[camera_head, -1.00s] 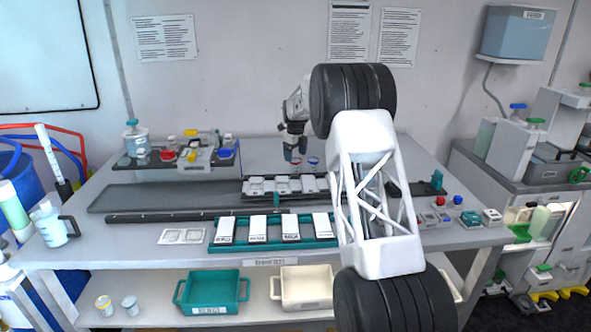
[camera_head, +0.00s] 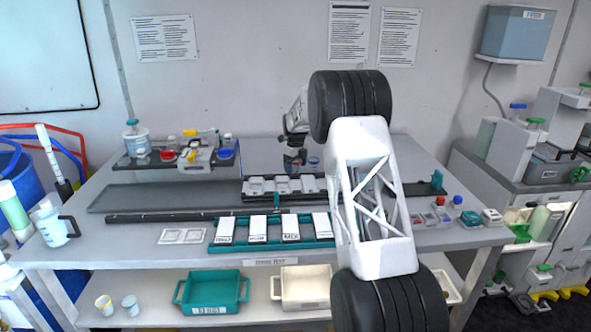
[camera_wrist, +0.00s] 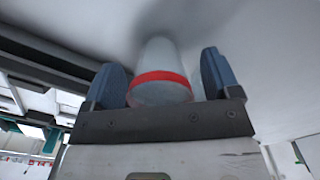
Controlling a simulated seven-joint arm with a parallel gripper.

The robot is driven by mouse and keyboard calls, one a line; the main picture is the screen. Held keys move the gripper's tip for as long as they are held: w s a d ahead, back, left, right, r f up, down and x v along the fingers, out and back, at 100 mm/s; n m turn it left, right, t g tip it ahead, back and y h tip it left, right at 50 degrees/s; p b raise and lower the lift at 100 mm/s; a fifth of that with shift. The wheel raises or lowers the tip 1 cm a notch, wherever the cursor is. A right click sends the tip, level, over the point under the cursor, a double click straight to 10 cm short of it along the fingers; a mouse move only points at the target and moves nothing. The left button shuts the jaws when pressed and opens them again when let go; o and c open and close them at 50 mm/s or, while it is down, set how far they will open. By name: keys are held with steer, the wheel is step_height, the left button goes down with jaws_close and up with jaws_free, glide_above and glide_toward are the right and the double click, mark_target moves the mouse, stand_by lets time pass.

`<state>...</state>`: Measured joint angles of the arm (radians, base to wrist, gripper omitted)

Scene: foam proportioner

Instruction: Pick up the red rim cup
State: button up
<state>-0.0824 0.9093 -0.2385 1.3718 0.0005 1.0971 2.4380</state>
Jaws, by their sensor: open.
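The red rim cup (camera_wrist: 160,88) is a pale cup with a red band at its rim. In the wrist view it stands between the two blue fingers of my gripper (camera_wrist: 162,80), with a narrow gap showing on the right. I cannot tell if the left finger touches it. My gripper is open around the cup. In the head view my gripper (camera_head: 295,161) is low over the back of the workbench, and it mostly hides the red rim cup there.
A blue rim cup (camera_head: 313,163) stands close on the right of my gripper. A rack with pale pieces (camera_head: 257,187) lies just in front. A teal tray with white cards (camera_head: 243,239) is nearer the front edge. Bench space at the back left of the gripper is clear.

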stand_by(0.4)
steer(key=c, duration=1)
steer(key=shift+r, duration=5)
steer(key=shift+a, duration=0.1)
steer(key=s+a, duration=0.9)
steer(key=a, duration=0.1)
steer(key=s+a, duration=0.5)
steer(key=shift+s+a+f, duration=0.1)
steer(key=shift+s+a, duration=0.2)
steer(key=shift+a, duration=0.1)
